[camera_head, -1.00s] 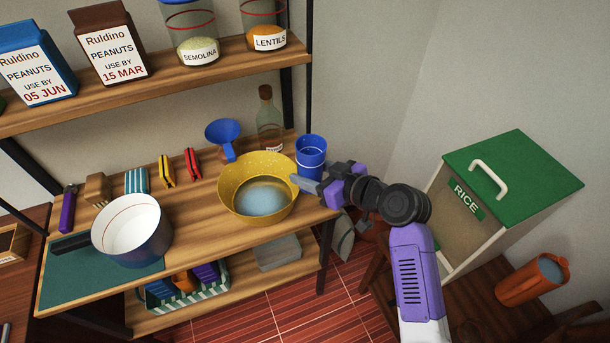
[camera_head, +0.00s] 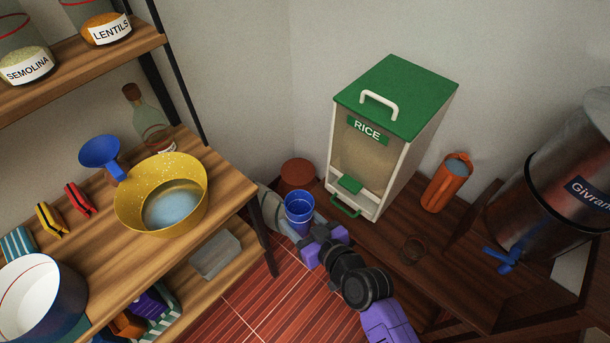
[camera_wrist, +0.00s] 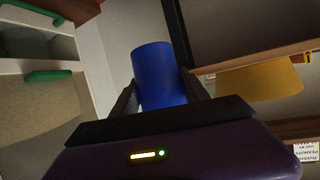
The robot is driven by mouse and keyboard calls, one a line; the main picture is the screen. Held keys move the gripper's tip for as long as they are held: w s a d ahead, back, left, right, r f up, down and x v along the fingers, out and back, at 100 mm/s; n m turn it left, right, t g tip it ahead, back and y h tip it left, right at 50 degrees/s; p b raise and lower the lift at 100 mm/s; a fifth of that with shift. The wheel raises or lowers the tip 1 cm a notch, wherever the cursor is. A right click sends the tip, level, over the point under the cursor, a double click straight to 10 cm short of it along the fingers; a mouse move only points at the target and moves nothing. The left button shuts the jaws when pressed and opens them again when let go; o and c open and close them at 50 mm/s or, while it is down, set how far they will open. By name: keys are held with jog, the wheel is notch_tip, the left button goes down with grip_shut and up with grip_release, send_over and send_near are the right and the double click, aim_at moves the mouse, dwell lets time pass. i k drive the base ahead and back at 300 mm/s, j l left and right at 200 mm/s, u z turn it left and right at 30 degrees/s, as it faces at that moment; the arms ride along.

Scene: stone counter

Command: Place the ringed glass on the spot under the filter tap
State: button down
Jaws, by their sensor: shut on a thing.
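My gripper (camera_head: 301,229) is shut on a blue glass (camera_head: 299,204) and holds it upright in the air, in front of the rice bin. A darker ring shows around the glass below its rim. In the wrist view the glass (camera_wrist: 160,75) sits between the two fingers. The steel filter (camera_head: 580,165), marked "Givran", stands at the far right, with its blue tap (camera_head: 502,258) low on its near side. A small dark round outline (camera_head: 412,249) lies on the dark wooden bench, left of the tap; I cannot tell whether it is a mark or an object.
The rice bin (camera_head: 385,140) with a green lid stands on the dark bench (camera_head: 450,265), between my gripper and the wall. An orange jug (camera_head: 447,183) stands between bin and filter. A brown round thing (camera_head: 298,175) is behind the glass. The shelf with a yellow bowl (camera_head: 140,195) is left.

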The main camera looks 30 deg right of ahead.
aim_at(463, 294)
jog(key=k+j, duration=0.1)
jog(key=j, duration=0.4)
jog(key=k+j, duration=0.1)
jog(key=j, duration=0.45)
jog(key=k+j, duration=0.1)
jog(key=j, duration=0.4)
jog(key=j+z, duration=0.2)
jog(key=z, duration=0.25)
jog(key=k+j+z, duration=0.1)
jog(key=z, duration=0.35)
jog(key=k+j+z, duration=0.1)
jog(key=z, duration=0.85)
